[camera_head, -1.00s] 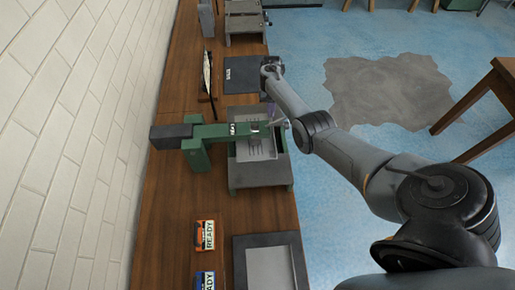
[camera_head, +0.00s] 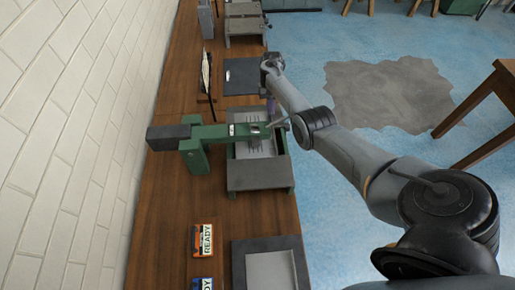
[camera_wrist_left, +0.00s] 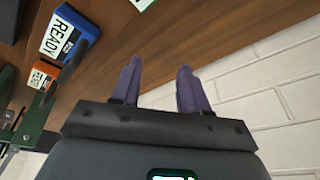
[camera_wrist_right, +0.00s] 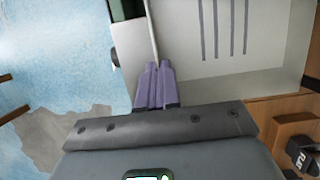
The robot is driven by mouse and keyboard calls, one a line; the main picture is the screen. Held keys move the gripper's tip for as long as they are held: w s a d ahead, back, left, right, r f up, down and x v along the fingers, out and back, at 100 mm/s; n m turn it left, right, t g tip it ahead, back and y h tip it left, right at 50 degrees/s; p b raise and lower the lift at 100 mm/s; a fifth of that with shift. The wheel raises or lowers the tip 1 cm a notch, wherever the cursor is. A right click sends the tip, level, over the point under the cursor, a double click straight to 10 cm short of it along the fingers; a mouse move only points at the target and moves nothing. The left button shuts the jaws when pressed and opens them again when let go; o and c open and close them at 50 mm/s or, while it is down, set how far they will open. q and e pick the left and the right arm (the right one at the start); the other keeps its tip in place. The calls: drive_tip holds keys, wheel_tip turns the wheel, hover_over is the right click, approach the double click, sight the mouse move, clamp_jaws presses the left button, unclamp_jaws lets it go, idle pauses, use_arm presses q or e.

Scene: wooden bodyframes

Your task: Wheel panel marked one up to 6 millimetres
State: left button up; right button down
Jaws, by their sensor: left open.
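A green clamp-like machine (camera_head: 218,133) with a black end block (camera_head: 168,137) reaches over a light grey panel (camera_head: 255,150) with dark slots, on a grey base (camera_head: 262,178). The slotted panel also shows in the right wrist view (camera_wrist_right: 232,35). My right gripper (camera_head: 271,103) is at the machine's far right side. In the right wrist view its purple fingers (camera_wrist_right: 157,66) are nearly together on the end of a thin pale rod (camera_wrist_right: 150,28). No "one" mark is readable. My left gripper (camera_wrist_left: 158,75) is open and empty, out of the head view.
An orange block (camera_head: 203,240) and a blue block (camera_head: 203,283), both labelled READY, lie on the wooden bench (camera_head: 180,215). A grey tray (camera_head: 237,262) is at the near edge. A dark mat (camera_head: 240,75) lies beyond the machine. The white brick wall (camera_head: 70,130) borders the bench.

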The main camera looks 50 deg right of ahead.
drive_tip(key=shift+s+a+r+p, duration=0.15)
drive_tip(key=shift+a+p, duration=0.1)
drive_tip(key=shift+p, duration=0.6)
drive_tip(key=shift+s+a+p, duration=0.65)
drive_tip(key=shift+a+p, duration=0.05)
drive_tip(key=shift+p, duration=1.1)
drive_tip(key=shift+s+a+p, duration=0.7)
drive_tip(key=shift+a+p, duration=0.05)
drive_tip(key=shift+p, duration=1.1)
drive_tip(key=shift+s+a+p, duration=0.6)
drive_tip(key=shift+a+p, duration=0.1)
drive_tip(key=shift+p, duration=0.7)
drive_tip(key=shift+s+a, duration=0.1)
drive_tip(key=shift+a, duration=0.1)
drive_tip(key=c, duration=1.8)
unclamp_jaws()
